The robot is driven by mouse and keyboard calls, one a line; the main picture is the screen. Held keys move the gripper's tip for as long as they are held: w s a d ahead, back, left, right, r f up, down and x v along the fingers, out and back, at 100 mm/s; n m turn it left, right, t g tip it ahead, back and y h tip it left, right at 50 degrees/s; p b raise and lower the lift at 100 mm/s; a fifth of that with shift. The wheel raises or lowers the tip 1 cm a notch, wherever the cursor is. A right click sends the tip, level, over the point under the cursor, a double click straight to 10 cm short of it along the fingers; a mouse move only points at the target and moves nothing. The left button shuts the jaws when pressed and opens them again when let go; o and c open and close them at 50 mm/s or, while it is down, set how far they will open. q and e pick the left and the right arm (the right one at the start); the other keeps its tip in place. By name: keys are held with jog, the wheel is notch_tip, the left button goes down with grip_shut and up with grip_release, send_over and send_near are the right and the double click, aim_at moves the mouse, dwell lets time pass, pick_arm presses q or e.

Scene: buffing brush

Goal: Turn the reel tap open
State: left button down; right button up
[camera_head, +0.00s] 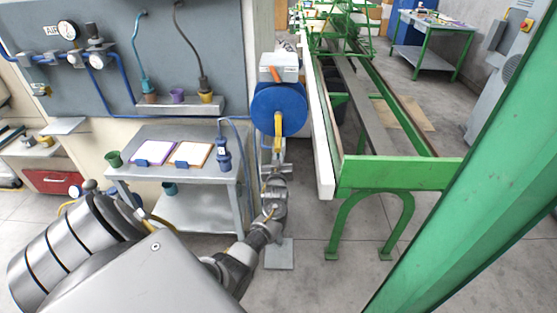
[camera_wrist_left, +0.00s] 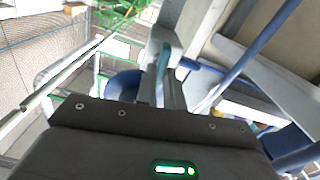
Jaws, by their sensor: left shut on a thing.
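The blue reel (camera_head: 265,105) hangs at the end of the grey wall panel in the head view. A yellow lever-like part (camera_head: 278,126), apparently the reel tap's handle, runs down across its front. My left gripper (camera_head: 275,158) is at the lower end of this yellow part and is shut on it, as far as I can see; the jaws partly hide the contact. The left wrist view shows the blue reel (camera_wrist_left: 124,84) close beyond the gripper body. The tap's turning angle is not clear. My right gripper is not in view.
A grey box with an orange piece (camera_head: 274,68) sits above the reel. A grey shelf table (camera_head: 185,133) with pots and clipboards stands left. A long green-framed bench (camera_head: 395,174) stands close on the right, and a green beam (camera_head: 470,170) crosses the right foreground.

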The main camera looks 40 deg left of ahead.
pick_arm(q)
jog(key=n+b, duration=0.2)
jog(key=n, duration=0.2)
jog(key=shift+f, duration=0.15)
jog(key=shift+s+a+f+n+b, duration=0.1)
jog(key=shift+n+b, duration=1)
jog(key=shift+n, duration=1.95)
jog(key=shift+s+a+f+n+b, duration=0.1)
jog(key=shift+n+b, duration=1)
jog(key=shift+n, duration=1.95)
jog(key=shift+w+r, duration=0.1)
jog(key=c, duration=1.5)
grip_release()
